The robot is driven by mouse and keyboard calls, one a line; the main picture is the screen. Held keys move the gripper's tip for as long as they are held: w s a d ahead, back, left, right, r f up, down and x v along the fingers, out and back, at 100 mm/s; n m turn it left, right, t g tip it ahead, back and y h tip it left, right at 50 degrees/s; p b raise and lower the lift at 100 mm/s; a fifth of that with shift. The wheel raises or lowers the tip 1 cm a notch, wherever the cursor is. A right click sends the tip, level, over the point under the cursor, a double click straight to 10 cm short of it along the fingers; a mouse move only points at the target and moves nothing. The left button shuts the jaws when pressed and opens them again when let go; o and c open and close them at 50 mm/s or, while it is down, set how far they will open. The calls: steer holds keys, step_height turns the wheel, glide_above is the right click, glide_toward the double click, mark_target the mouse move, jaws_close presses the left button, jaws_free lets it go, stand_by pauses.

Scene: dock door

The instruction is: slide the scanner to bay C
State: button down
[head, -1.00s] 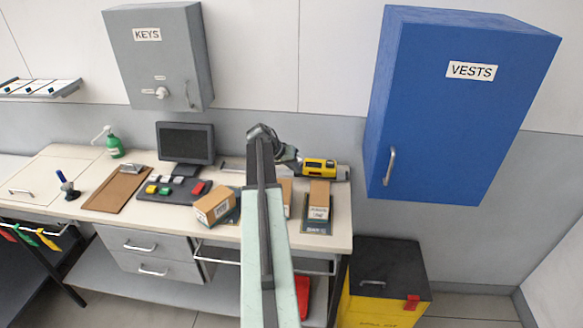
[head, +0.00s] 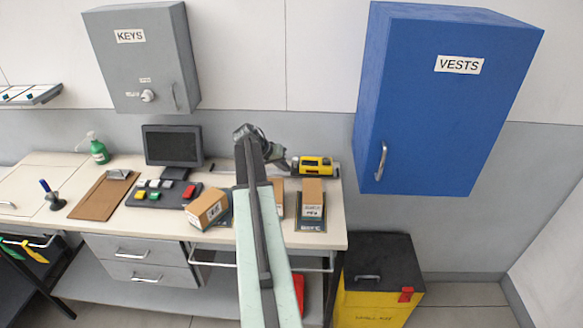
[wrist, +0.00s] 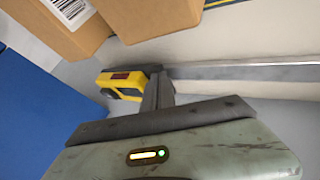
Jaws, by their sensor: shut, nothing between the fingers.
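The scanner (head: 315,165) is a yellow and black unit at the back right of the desk, behind the boxes. In the wrist view the scanner (wrist: 123,80) is at the left end of a metal rail (wrist: 240,72). My gripper (head: 288,164) is just left of the scanner in the head view. In the wrist view my gripper's dark fingers (wrist: 158,90) are shut with nothing between them, close beside the scanner. I cannot tell whether they touch it. My arm hides part of the rail in the head view.
Cardboard boxes (head: 207,208) (head: 313,192) stand on the desk in front of the rail. A monitor (head: 173,145) and a button panel (head: 163,193) are to the left. The blue VESTS cabinet (head: 430,110) hangs at the right, above a yellow bin (head: 375,300).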

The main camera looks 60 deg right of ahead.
steer(key=p+v, duration=0.7)
steer(key=v, duration=0.3)
steer(key=shift+w, duration=0.3)
steer(key=shift+a+f, duration=0.1)
